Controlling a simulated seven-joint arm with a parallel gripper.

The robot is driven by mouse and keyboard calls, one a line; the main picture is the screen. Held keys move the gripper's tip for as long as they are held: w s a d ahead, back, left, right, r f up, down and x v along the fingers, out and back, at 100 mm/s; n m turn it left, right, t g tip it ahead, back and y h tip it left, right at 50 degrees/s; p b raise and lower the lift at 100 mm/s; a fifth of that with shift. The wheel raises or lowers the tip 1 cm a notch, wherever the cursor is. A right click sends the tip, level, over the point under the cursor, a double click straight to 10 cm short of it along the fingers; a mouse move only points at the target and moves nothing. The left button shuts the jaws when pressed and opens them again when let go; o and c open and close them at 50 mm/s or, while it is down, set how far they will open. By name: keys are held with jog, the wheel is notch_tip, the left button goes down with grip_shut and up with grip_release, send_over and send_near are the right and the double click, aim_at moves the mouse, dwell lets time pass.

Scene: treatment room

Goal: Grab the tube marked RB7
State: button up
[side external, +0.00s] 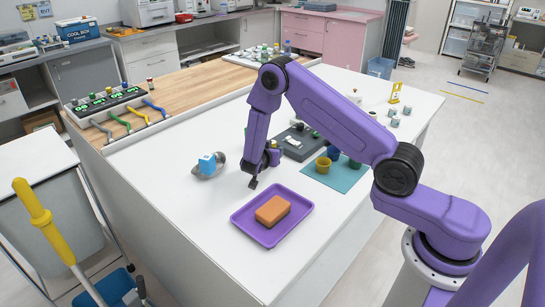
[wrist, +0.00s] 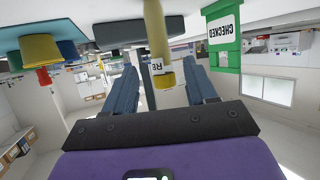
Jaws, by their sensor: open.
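A tube (wrist: 157,42) with a yellow cap shows in the wrist view, which is upside down. Its label is turned partly away; only letters like "RB" can be read. It stands upright by a dark grey block (wrist: 115,31); whether it sits in it I cannot tell. My gripper (wrist: 150,80) is open, with one finger on each side of the tube's capped end in the picture. Contact is not visible. In the side view my gripper (side external: 260,176) is low over the table, left of the dark grey base (side external: 285,150); a yellow spot beside it may be the cap.
A green piece marked CHECKED (wrist: 222,38) stands close to the tube. A purple tray (side external: 245,220) with an orange block (side external: 273,209) lies in front, and a blue-and-grey item (side external: 208,165) stands left.

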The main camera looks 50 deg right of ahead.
jog(key=shift+x, duration=2.65)
jog(key=shift+w, duration=0.1)
jog(key=c, duration=1)
